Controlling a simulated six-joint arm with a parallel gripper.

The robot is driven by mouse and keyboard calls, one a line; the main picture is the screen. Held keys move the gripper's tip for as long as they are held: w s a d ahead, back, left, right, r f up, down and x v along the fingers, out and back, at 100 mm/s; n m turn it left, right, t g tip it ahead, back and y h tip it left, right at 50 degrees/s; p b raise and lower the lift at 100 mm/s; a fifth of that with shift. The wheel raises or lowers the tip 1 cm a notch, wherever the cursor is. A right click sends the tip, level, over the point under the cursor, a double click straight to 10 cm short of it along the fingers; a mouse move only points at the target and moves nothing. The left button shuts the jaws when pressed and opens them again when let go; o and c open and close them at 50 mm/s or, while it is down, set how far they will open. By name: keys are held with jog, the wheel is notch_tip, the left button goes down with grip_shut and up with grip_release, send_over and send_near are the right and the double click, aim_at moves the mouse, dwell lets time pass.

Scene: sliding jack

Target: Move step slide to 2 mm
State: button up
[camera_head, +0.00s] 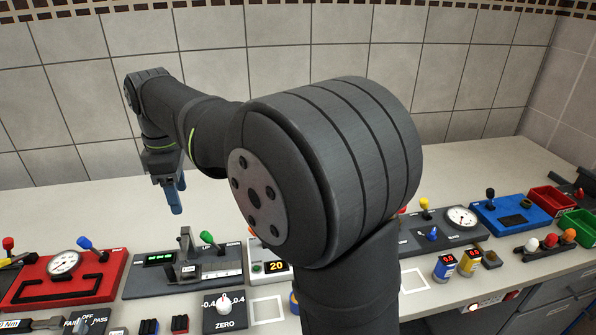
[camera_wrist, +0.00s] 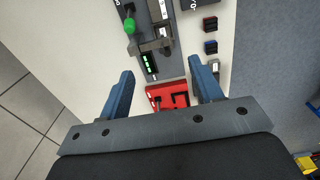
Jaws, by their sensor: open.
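A dark panel with a green-lit display (camera_head: 160,259), a grey sliding block on a rail (camera_head: 189,268) and a green-knobbed lever (camera_head: 207,238) lies on the bench left of centre. This looks like the step slide unit, but I cannot read its label or its display. In the wrist view the display (camera_wrist: 149,64), grey block (camera_wrist: 152,46) and green knob (camera_wrist: 130,27) show beyond the fingertips. My gripper (camera_head: 174,197) hangs above the bench, behind and above the panel. In the wrist view its blue fingers (camera_wrist: 161,72) are apart with nothing held.
A red panel with a gauge (camera_head: 65,278) is left of the unit. A ZERO dial box (camera_head: 224,312) and a display reading 20 (camera_head: 277,267) are close by. A gauge panel (camera_head: 440,230) and a blue panel (camera_head: 512,215) stand right. The back of the bench is clear.

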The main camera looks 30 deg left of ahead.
jog(key=c, duration=0.6)
jog(key=shift+o, duration=0.2)
jog(key=m, duration=1.5)
send_near(167, 266)
notch_tip(167, 266, down, 10)
jog(key=shift+w+f, duration=0.1)
jog(key=shift+f, duration=0.05)
grip_shut()
